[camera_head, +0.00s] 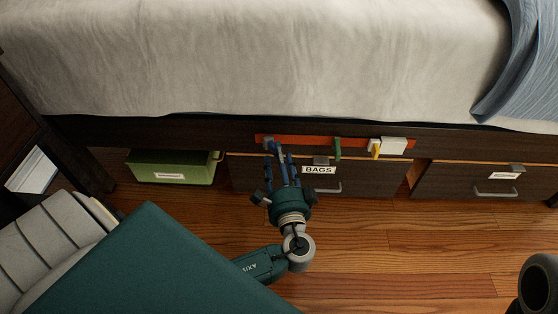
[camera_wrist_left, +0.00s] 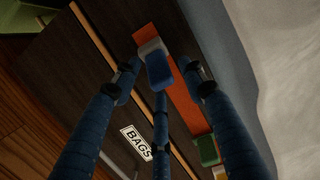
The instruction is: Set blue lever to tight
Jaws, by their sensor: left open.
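The blue lever (camera_wrist_left: 158,70) sits on a pale grey mount at one end of an orange strip (camera_wrist_left: 182,98) in the left wrist view. In the head view the orange strip (camera_head: 308,141) runs along the bed frame, and the blue lever is mostly hidden by my fingers at its left end. My left gripper (camera_head: 279,156) is open, its blue fingers reaching up to that end. In the wrist view the fingers are spread around the lever, with no clear grip on it. My right gripper is not seen.
A green lever (camera_head: 337,148) and a yellow lever (camera_head: 375,148) beside a white block (camera_head: 394,145) share the strip. Below is a drawer labelled BAGS (camera_head: 380,178). A green bin (camera_head: 172,167) stands left; another drawer (camera_head: 465,183) is right. Wood floor (camera_head: 400,255) is clear in front.

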